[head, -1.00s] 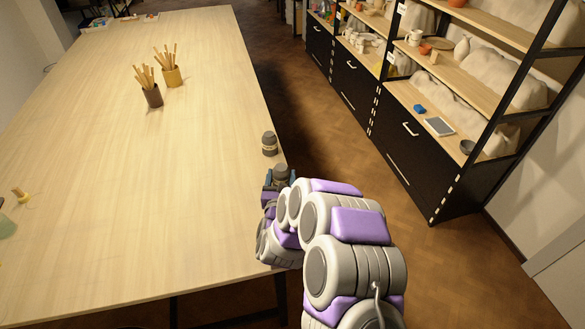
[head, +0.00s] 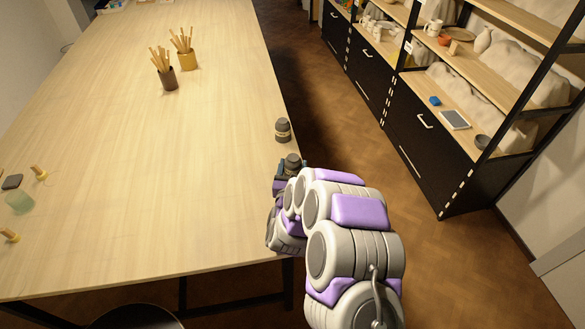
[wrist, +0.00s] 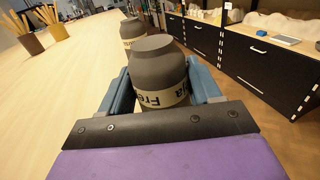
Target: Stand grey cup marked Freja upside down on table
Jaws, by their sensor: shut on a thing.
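My gripper (wrist: 162,92) is shut on the grey cup marked Freja (wrist: 160,72). The cup has a dark grey body and a beige band, and its lettering reads upside down in the wrist view. Its closed, flat end faces up, and its lower part is hidden behind my gripper. In the head view the cup (head: 292,162) and my gripper (head: 289,178) are at the right edge of the wooden table (head: 130,190). I cannot tell whether the cup touches the tabletop.
A similar grey banded cup (head: 282,130) stands just beyond, near the table's right edge. Brown (head: 167,78) and yellow (head: 187,60) holders with sticks stand farther back. Small items, including a green piece (head: 20,203), lie at far left. The table's middle is clear. Shelving (head: 440,130) stands across the aisle.

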